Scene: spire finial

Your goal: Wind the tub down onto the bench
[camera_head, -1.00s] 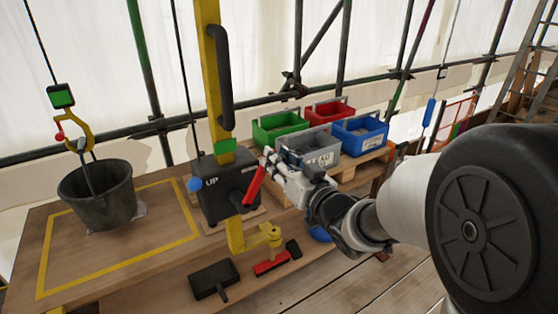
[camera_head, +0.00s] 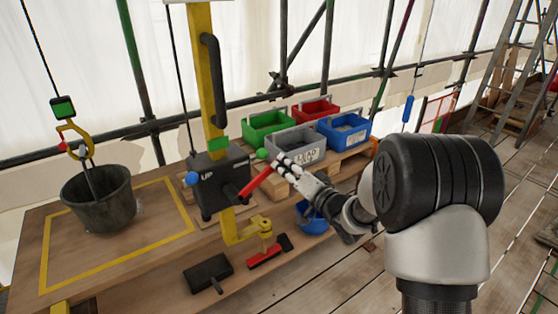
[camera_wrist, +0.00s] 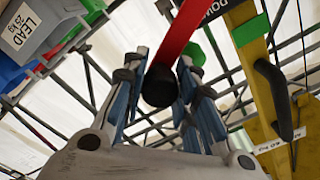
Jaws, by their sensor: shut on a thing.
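The dark tub (camera_head: 98,203) hangs upright on a yellow hook (camera_head: 74,136) with a green block (camera_head: 63,107) above it. It is over the yellow-outlined area of the wooden bench (camera_head: 140,235); I cannot tell whether its base touches. The black winch box (camera_head: 215,172), marked UP, is on the yellow post (camera_head: 206,75). Its red crank (camera_head: 257,182) points up and right. My gripper (camera_head: 280,163) is at the crank's outer end. In the wrist view, my gripper's fingers (camera_wrist: 160,90) are shut around the black knob (camera_wrist: 159,86) of the crank.
Green (camera_head: 268,128), red (camera_head: 316,111), blue (camera_head: 343,129) and grey (camera_head: 297,146) bins stand behind and right of the crank. A black mallet-like tool (camera_head: 208,273) and a red brush-like tool (camera_head: 264,256) lie on the lower shelf. Open floor lies right.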

